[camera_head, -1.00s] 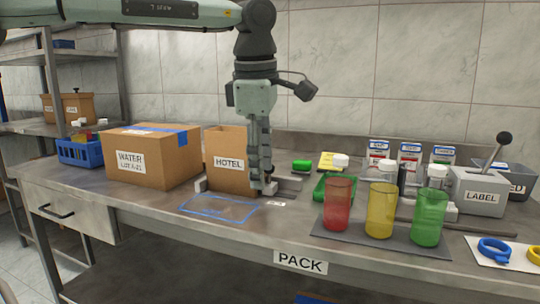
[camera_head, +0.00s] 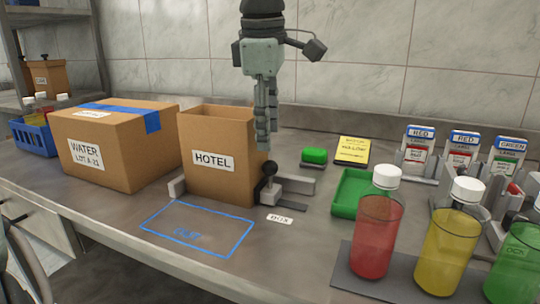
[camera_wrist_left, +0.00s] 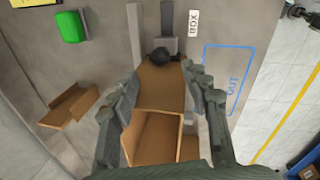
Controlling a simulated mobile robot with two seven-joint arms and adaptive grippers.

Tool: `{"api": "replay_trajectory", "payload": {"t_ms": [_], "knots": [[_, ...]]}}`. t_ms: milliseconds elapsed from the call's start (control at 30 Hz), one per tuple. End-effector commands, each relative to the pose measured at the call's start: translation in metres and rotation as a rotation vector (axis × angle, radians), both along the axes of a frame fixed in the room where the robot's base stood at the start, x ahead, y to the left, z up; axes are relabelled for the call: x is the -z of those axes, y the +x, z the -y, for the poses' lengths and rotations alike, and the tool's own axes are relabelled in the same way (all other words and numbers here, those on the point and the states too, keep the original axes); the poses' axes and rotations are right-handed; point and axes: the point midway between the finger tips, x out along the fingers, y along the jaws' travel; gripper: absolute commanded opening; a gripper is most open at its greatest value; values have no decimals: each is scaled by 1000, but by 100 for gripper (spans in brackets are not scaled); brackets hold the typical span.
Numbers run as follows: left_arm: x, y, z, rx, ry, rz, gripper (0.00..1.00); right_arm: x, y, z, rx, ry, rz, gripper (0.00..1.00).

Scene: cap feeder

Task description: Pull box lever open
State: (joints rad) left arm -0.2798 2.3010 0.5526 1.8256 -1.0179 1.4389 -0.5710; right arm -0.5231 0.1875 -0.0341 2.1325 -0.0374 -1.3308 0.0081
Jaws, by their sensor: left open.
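The box lever has a black ball knob (camera_head: 269,168) on a small grey base by the front right corner of the open HOTEL carton (camera_head: 213,185). A BOX label (camera_head: 279,219) lies in front of it. My left gripper (camera_head: 266,143) points down just above the knob, at the carton's right side, empty and open. In the left wrist view the open fingers (camera_wrist_left: 160,103) straddle the carton, and the knob (camera_wrist_left: 160,57) shows beyond its edge. I cannot tell whether a finger touches the knob or carton. My right gripper is not in view.
Grey guide blocks (camera_head: 177,188) flank the carton. A taped WATER carton (camera_head: 113,143) stands left. A blue OUT outline (camera_head: 198,229) marks clear table in front.

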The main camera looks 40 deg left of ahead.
Motion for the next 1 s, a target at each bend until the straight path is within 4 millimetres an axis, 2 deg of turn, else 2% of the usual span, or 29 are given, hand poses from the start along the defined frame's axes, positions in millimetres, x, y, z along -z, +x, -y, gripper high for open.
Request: {"api": "replay_trajectory", "payload": {"t_ms": [200,400,533,800,1000], "knots": [[35,5,-3,0,0,-5,47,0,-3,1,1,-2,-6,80],[61,10,-5,-2,-1,-2,47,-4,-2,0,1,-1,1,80],[69,12,-6,-1,-1,-2,47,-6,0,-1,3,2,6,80],[71,12,-6,-1,0,0,47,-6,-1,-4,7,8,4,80],[71,12,-6,-1,0,0,24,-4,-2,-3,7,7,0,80]]}}
